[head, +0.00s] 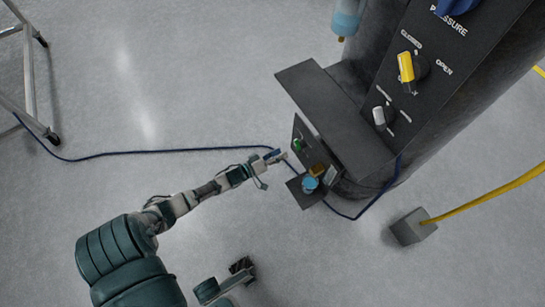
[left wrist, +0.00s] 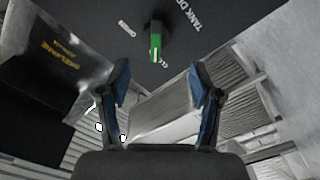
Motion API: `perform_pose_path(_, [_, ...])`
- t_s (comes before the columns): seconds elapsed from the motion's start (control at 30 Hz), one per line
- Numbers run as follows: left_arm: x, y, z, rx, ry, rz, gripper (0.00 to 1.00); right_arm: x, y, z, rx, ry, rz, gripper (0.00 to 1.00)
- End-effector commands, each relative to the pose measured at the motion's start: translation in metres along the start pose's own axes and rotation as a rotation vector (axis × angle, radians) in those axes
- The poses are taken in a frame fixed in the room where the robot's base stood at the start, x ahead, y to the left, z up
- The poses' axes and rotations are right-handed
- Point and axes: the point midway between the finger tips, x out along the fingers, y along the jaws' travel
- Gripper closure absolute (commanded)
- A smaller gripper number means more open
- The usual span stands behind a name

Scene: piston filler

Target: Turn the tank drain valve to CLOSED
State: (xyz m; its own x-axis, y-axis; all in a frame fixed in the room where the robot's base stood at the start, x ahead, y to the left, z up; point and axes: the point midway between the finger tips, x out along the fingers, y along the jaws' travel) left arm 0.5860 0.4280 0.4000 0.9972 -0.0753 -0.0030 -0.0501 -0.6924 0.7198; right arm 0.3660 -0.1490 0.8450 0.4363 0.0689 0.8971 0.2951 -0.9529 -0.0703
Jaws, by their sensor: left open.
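The tank drain valve is a green knob (left wrist: 156,42) on a dark panel in the left wrist view, at the top middle. A white line marks its lower end. The lettering "TANK DR..." is at its upper right, "OPEN" at its left and a partly hidden "CLO..." just below it. In the head view the knob is a small green spot (head: 297,143) on the low dark box. My left gripper (left wrist: 161,90) is open, its two blue-tipped fingers spread below the knob, with nothing between them. In the head view the left gripper (head: 278,157) is just left of the box.
A dark shelf (head: 335,110) juts out above the box. A yellow knob (head: 406,67) and a white knob (head: 380,117) are on the tall panel. A blue hose (head: 150,152) crosses the floor. A grey block (head: 410,228) with a yellow pole stands at right.

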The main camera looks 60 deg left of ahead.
Motion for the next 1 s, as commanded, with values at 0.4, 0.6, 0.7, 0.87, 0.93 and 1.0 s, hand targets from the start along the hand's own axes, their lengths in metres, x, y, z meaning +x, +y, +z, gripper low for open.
perform_pose_path(0.4, [-0.038, -0.001, 0.000, 0.000, 0.001, 0.000, 0.35, 0.000, 0.001, 0.000, 0.000, 0.001, 0.000, 0.60])
perform_pose_path(0.6, [-0.038, -0.001, 0.000, 0.000, 0.000, -0.001, 0.35, 0.000, 0.001, 0.003, 0.000, -0.002, 0.000, 0.60])
perform_pose_path(0.7, [-0.038, -0.001, 0.000, 0.000, 0.000, -0.001, 0.35, 0.000, 0.001, 0.003, 0.000, -0.003, 0.000, 0.60])
perform_pose_path(0.87, [-0.038, -0.001, 0.000, -0.001, 0.000, -0.001, 0.35, 0.000, 0.001, 0.003, 0.001, -0.003, 0.000, 0.60])
perform_pose_path(0.93, [-0.037, 0.001, 0.001, 0.001, 0.000, 0.003, 0.35, 0.000, 0.001, 0.003, 0.000, -0.001, 0.001, 0.60])
perform_pose_path(1.0, [-0.036, 0.011, 0.006, 0.009, 0.001, 0.024, 0.35, 0.000, 0.001, 0.000, 0.000, 0.002, 0.001, 0.60])
